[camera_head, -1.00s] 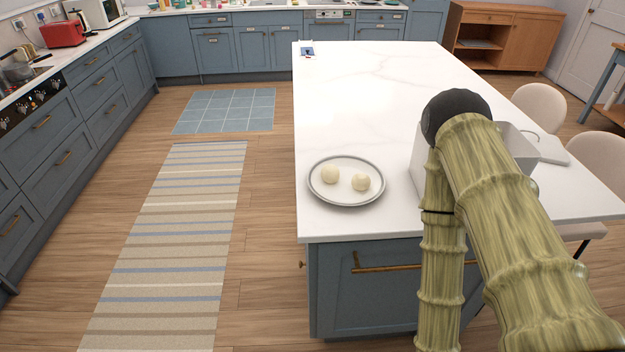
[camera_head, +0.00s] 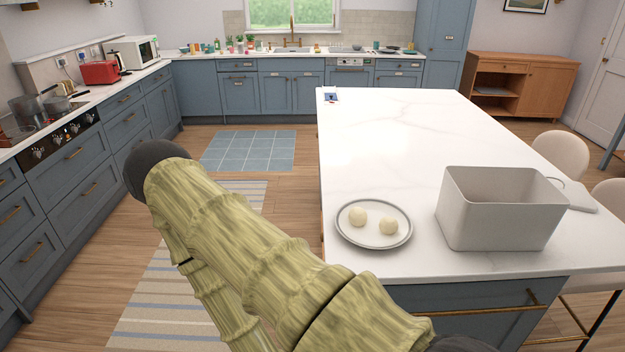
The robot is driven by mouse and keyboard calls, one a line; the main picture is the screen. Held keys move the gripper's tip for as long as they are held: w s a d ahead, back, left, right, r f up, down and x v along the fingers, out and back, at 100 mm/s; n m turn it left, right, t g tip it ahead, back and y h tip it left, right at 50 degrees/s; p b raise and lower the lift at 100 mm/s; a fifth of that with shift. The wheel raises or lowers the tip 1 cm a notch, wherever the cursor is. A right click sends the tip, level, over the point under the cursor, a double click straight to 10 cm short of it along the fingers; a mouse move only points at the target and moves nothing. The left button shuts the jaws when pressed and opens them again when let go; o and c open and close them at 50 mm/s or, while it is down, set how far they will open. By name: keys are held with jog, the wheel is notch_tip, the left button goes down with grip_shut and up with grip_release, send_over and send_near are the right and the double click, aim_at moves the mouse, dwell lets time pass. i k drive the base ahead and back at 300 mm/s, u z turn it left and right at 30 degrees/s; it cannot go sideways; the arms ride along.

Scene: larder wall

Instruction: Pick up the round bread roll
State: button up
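Two pale, round, roll-like balls lie apart on a round plate (camera_head: 374,242) with a grey rim, near the front left corner of the white island. One ball (camera_head: 357,216) is at the left of the plate, the other (camera_head: 388,226) to its right and slightly nearer. They look alike, and I cannot tell which is the bread roll. My arm, with a bark-like green surface, reaches from the bottom up to the left, and its dark rounded end shows left of the island, well away from the plate. My gripper's fingers do not show.
A light grey open bin (camera_head: 500,222) stands on the island (camera_head: 400,130) just right of the plate. Stools stand at the right. The island's middle is clear. A striped rug (camera_head: 165,290) lies on the floor at left.

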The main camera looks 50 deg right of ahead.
aim_at(388, 225)
jog(key=u, duration=0.55)
jog(key=i, duration=1.9)
jog(key=z, duration=2.95)
